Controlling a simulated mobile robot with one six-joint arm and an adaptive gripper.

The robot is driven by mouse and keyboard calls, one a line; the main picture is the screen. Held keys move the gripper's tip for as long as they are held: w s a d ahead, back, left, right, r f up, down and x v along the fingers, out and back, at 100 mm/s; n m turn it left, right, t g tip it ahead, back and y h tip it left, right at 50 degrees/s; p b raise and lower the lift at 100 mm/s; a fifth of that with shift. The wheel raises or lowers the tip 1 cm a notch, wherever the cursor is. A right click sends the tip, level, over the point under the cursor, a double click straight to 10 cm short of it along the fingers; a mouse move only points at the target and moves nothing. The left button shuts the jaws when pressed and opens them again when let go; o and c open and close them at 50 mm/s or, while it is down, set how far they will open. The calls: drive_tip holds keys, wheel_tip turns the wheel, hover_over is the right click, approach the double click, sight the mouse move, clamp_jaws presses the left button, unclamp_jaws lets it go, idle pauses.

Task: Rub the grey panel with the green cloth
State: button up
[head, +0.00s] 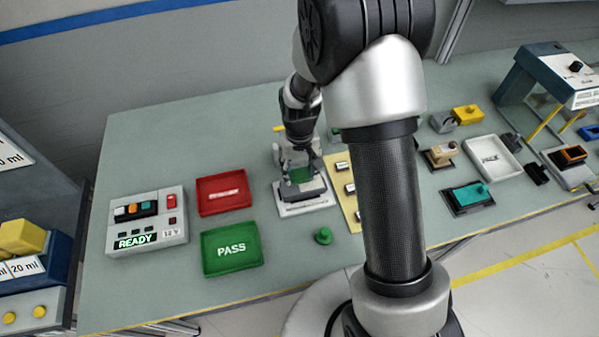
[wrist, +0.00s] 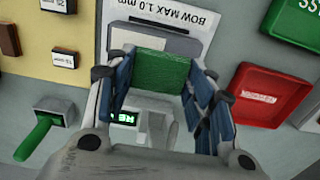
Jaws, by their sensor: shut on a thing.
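The cloth also shows as a green patch under the gripper in the head view (head: 300,175). The grey panel (wrist: 155,38) lies on a white sheet marked "BOW MAX 1.0 mm", just beyond the cloth in the wrist view. In the head view the panel (head: 306,189) is partly hidden by the gripper. I cannot tell whether the cloth touches it.
A red tray (head: 222,194) and a green PASS tray (head: 232,248) lie left of the module. A control box (head: 147,222) reads READY. A small green knob (head: 324,236) stands in front. A yellow board (head: 342,188) is close on the right, partly behind my arm.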

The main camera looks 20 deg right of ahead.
drive_tip(key=shift+r+p, duration=1.25)
drive_tip(key=shift+r, duration=0.75)
